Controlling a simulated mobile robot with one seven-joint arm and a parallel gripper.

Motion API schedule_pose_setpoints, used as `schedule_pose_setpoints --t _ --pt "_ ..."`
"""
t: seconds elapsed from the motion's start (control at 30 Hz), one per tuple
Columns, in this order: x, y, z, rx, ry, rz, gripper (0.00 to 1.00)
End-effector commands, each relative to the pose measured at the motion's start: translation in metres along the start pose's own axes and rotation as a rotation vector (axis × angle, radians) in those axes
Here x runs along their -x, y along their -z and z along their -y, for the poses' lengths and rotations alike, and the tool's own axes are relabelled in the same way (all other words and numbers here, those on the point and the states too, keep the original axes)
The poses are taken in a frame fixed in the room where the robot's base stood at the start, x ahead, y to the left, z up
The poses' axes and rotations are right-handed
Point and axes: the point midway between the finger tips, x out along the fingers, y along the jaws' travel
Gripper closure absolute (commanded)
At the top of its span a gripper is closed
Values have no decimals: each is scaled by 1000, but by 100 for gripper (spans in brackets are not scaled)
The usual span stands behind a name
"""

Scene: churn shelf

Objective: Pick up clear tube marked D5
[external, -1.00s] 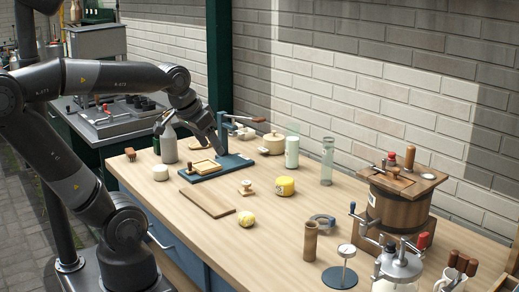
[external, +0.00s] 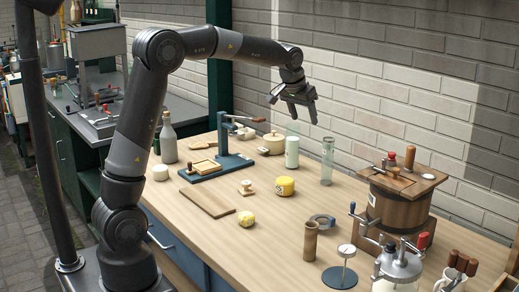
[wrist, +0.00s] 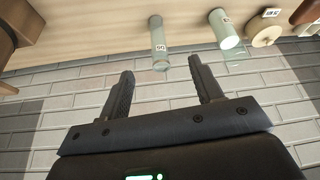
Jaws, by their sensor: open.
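The clear tube (external: 327,161) stands upright on the wooden table near the wall, right of a pale green-white cylinder (external: 292,152). In the wrist view the clear tube (wrist: 158,45) carries a small white label; it looks like D5 but is rotated and hard to read. My gripper (external: 294,109) is open and empty, high above the table, up and left of the tube. In the wrist view the tube shows beyond the gap between my fingers (wrist: 161,68), apart from them.
The pale cylinder also shows in the wrist view (wrist: 226,32), with something transparent beside it. A wooden barrel (external: 393,208) stands to the right, a lidded pot (external: 273,143) to the left. A yellow round container (external: 285,186) sits in front. The brick wall is close behind.

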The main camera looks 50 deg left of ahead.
Motion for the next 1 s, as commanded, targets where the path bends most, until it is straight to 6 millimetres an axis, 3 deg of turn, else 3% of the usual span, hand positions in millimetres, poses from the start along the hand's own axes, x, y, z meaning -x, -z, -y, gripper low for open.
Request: schedule_pose_setpoints --t 0.1,0.33,0.57,0.8,1.0 --pt "-37 26 -5 12 10 11 40" --pt "-80 53 -11 30 21 17 40" --pt "-98 57 -12 34 24 19 40" --pt "-135 56 -12 34 24 20 40" --pt "-150 57 -13 33 23 18 40"
